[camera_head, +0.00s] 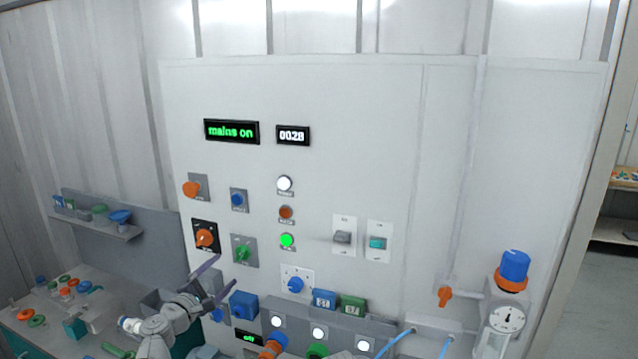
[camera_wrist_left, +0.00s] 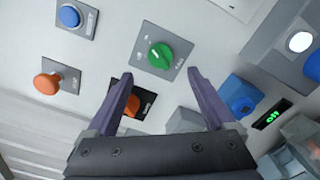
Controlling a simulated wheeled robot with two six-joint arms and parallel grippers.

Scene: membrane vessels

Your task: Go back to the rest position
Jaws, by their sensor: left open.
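My left gripper (camera_head: 216,285) is open and empty, in front of the lower left of the light grey control panel (camera_head: 370,110). It also shows in the left wrist view (camera_wrist_left: 160,75), with its two purple fingers spread. A green knob (camera_wrist_left: 160,56) on a grey plate lies just beyond the fingertips in that view. An orange knob (camera_wrist_left: 131,106) on a black plate shows between the fingers, partly hidden by the left one. In the head view the green knob (camera_head: 242,253) and orange knob (camera_head: 206,238) sit above the gripper. My right gripper is not in view.
A green lamp (camera_head: 287,241) is lit. A blue block (camera_head: 243,304) juts out beside the gripper. A cluttered bench (camera_head: 60,332) stands left; a gauge (camera_head: 508,318) and blue-capped valve stand right.

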